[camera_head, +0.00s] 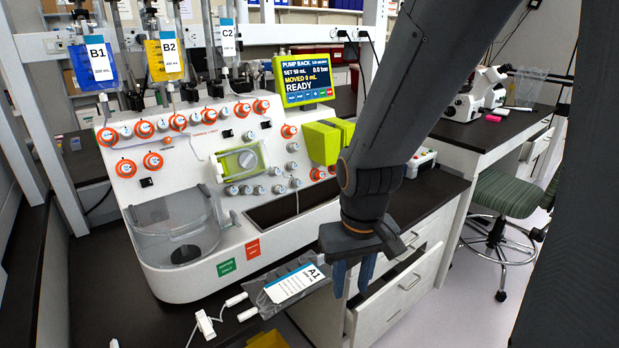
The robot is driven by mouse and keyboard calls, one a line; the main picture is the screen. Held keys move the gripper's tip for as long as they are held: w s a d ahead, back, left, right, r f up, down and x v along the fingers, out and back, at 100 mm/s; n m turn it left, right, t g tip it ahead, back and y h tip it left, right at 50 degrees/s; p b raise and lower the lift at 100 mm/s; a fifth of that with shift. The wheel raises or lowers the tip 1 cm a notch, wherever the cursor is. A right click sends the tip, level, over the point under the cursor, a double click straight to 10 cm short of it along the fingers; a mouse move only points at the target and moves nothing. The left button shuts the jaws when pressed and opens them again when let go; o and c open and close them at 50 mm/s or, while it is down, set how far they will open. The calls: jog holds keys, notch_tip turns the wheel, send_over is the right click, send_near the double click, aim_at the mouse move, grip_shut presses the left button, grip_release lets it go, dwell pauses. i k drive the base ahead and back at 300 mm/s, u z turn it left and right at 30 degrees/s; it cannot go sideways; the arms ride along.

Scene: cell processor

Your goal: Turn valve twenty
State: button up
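The white cell processor (190,285) stands on the dark bench at left centre. Its sloped panel carries several valve knobs. Orange-ringed knobs, such as one at the upper left (107,136), run along the top and left. Small grey knobs, such as one below the green-framed pump (247,189), sit lower and to the right. The knob numbers are too small to read, so I cannot tell which is valve twenty. My gripper (353,276) points down, right of the processor and apart from the panel. Its two blue fingers are spread and nothing shows between them.
A bag labelled A1 (292,284) with white connectors lies at the bench's front, left of my gripper. A screen (303,79) reads READY. Green blocks (322,143) stand beside my arm. Open drawers (400,290) jut out below. Bags B1 (99,68) and B2 (170,58) hang above.

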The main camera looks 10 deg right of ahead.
aim_at(297, 183)
jog(key=z, duration=2.3)
jog(key=i, duration=1.75)
jog(key=u, duration=3.6)
